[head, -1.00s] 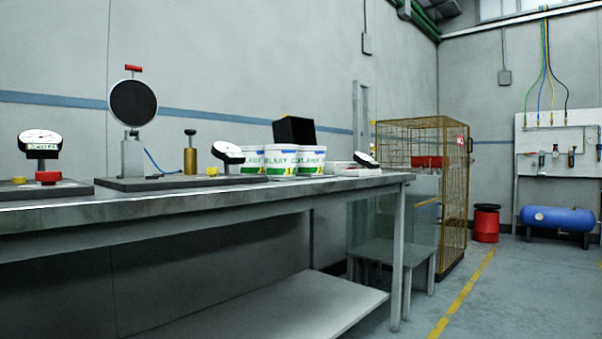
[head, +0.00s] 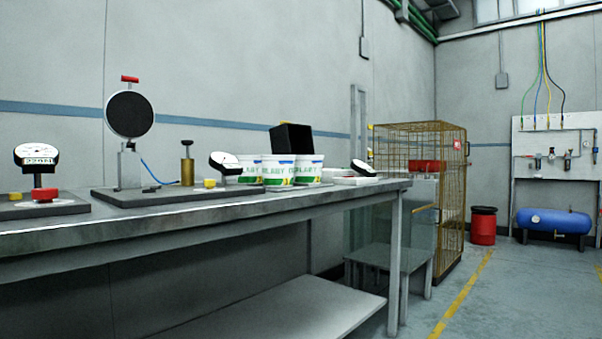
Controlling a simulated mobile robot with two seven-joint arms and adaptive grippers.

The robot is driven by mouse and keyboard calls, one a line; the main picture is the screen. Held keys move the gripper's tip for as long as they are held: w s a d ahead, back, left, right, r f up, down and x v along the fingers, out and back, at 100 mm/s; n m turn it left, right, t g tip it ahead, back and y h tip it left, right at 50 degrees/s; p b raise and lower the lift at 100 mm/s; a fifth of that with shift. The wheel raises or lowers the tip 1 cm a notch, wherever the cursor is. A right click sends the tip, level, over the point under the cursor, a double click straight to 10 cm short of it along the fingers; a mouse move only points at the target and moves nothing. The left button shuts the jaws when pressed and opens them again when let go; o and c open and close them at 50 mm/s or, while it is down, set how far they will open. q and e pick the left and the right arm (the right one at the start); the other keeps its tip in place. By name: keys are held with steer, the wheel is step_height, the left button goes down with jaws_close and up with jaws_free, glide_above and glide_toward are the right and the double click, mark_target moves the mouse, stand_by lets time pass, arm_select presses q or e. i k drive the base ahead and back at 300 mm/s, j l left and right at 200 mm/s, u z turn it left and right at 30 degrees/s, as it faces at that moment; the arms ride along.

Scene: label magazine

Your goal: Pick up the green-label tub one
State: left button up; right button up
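Several white tubs with green labels stand close together on the grey workbench (head: 300,207), towards its right end. The right front tub (head: 308,172) and the middle front tub (head: 277,173) show best. Another tub (head: 248,172) stands at the left of the group, partly behind a dial gauge. The number on each label is too small to read surely. A black open box (head: 292,139) shows just above and behind the tubs. Neither of my grippers is in view.
Dial gauges (head: 224,163) and a stand with a round black disc (head: 130,114) occupy the bench left of the tubs. A white dish (head: 355,180) lies to their right. A brass cage (head: 452,200) stands beyond the bench. The floor at right is open.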

mark_target(277, 171)
steer(key=i+l+z, duration=0.25)
steer(key=i+z, duration=0.3)
steer(key=i, duration=0.15)
steer(key=i+l+z, duration=0.3)
steer(key=i, duration=0.55)
steer(key=i+z, duration=0.3)
steer(key=i, duration=0.5)
steer(key=i+u, duration=0.4)
steer(key=i+l+u, duration=0.15)
steer(key=i+u, duration=0.2)
steer(key=i+l+u, duration=0.2)
steer(key=u, duration=0.2)
steer(key=i+l+u, duration=0.35)
steer(key=i+u, duration=0.2)
steer(key=u, duration=0.25)
steer(key=i+l+u, duration=0.15)
steer(key=u, duration=0.25)
steer(key=i+l+u, duration=0.15)
steer(key=u, duration=0.3)
steer(key=i+l+u, duration=0.1)
steer(key=l+u, duration=0.3)
steer(key=i+l+u, duration=0.1)
steer(key=u, duration=0.35)
